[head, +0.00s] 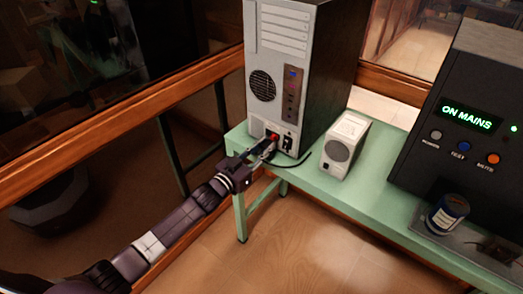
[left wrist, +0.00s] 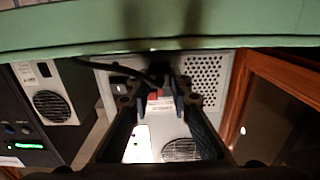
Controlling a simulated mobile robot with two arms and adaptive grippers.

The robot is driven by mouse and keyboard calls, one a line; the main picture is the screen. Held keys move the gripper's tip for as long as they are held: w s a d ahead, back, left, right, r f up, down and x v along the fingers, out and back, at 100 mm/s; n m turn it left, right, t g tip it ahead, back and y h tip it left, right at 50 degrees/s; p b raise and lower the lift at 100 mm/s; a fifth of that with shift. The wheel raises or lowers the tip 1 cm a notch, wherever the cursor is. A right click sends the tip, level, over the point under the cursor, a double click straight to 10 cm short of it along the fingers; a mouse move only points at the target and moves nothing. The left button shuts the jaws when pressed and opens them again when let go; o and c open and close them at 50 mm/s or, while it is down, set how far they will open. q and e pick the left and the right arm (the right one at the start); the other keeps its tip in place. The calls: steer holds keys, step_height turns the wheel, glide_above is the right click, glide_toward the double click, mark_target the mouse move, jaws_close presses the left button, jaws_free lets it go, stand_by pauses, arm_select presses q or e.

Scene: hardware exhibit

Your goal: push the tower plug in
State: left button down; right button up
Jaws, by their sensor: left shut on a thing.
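The computer tower (head: 272,70) stands upright on the green bench with its grey back panel facing me. My left gripper (head: 262,150) is at the lower part of that panel and is shut on the black tower plug (left wrist: 166,74), seen between the fingertips in the left wrist view. A black cable (head: 296,163) runs from there across the bench. The left gripper also shows in the left wrist view (left wrist: 160,95), where the picture looks upside down. The fingers hide the plug's front, so I cannot tell how far it sits in the socket. My right gripper is not in view.
A small white speaker box (head: 345,143) stands on the green bench (head: 330,187) right of the tower. A dark unit reading "ON MAINS" (head: 467,117) and a blue can (head: 447,212) are farther right. A wooden rail (head: 130,120) runs behind at the left.

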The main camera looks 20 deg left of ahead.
arm_select(q)
steer(key=shift+w, duration=0.25)
steer(key=shift+r, duration=0.1)
steer(key=c, duration=1.8)
jaws_free()
steer(key=shift+d, duration=0.1)
steer(key=shift+o, duration=0.2)
steer(key=shift+s, duration=0.1)
steer(key=v, duration=1.2)
